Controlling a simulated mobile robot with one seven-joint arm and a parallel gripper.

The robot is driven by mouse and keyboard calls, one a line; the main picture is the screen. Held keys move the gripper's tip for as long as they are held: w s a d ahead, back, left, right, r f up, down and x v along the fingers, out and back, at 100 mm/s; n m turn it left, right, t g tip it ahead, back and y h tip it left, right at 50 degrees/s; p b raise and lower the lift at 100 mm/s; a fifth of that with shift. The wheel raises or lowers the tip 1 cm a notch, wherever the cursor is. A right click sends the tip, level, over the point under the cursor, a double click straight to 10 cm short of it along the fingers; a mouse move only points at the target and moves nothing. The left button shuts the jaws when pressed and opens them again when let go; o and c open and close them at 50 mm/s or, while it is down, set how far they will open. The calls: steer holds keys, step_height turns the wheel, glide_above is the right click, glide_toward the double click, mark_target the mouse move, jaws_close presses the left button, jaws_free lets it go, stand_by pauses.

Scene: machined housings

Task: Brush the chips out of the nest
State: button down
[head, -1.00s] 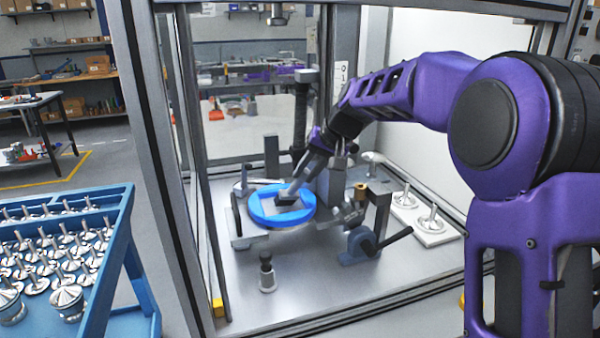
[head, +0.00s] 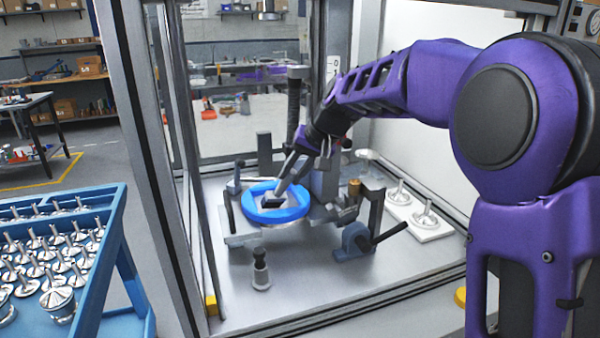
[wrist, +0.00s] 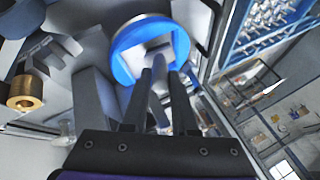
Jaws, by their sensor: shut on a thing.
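The nest is a bright blue ring (head: 298,212) with a pale recessed middle, standing on the fixture inside the enclosure. My gripper (head: 307,142) is above and behind it, tilted down toward it. It is shut on a grey-handled brush (head: 282,185), whose dark head lies over the nest's middle, left of centre; I cannot tell whether it touches. In the wrist view the two black fingers of my gripper (wrist: 162,80) flank the grey handle (wrist: 157,103), and the blue ring (wrist: 124,68) is beyond. Chips are too small to make out.
A small post (head: 260,270) stands in front. A white plate with metal parts (head: 432,232) lies right. A blue tray of parts (head: 112,212) is outside the enclosure's frame post.

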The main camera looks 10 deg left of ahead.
steer(key=shift+w+d, duration=0.9)
steer(key=shift+d, duration=1.05)
steer(key=shift+s+a, duration=0.3)
steer(key=shift+a, duration=0.35)
steer(key=shift+s+a, duration=0.35)
steer(key=shift+a, duration=0.3)
steer(key=shift+s+a, duration=0.3)
steer(key=shift+a, duration=0.35)
steer(key=shift+w+d, duration=1)
steer(key=shift+d, duration=1)
steer(key=shift+s+a, duration=0.35)
steer(key=shift+a, duration=0.3)
steer(key=shift+s+a, duration=0.3)
steer(key=shift+a, duration=0.4)
steer(key=shift+s+a, duration=0.35)
steer(key=shift+a, duration=0.3)
steer(key=d, duration=0.1)
steer(key=w+d, duration=0.1)
steer(key=w+d+p, duration=0.1)
steer(key=d, duration=0.1)
